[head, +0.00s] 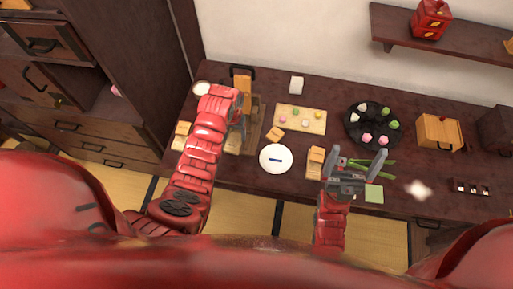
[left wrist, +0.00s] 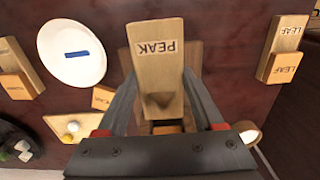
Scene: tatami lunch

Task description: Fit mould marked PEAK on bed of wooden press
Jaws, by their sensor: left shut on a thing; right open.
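The pale wooden mould marked PEAK (left wrist: 155,55) is between the fingers of my left gripper (left wrist: 160,95) in the left wrist view, its lettering upside down there. My left gripper (head: 240,112) is shut on it over the wooden press at the back left of the table. The press shows a wooden upper part with a black handle (head: 242,72) and a brown base (head: 253,138). My gripper and arm hide much of the bed, so I cannot tell whether the mould touches it. My right gripper (head: 346,166) is open near green tongs (head: 377,164).
Wooden pieces marked LEAF (left wrist: 288,35) stand left of the press in the head view. A white plate with a blue bar (head: 276,167), a sweets board (head: 290,125), a black plate (head: 373,139) and a wooden box (head: 438,132) occupy the table. Bare wood shows around the plate.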

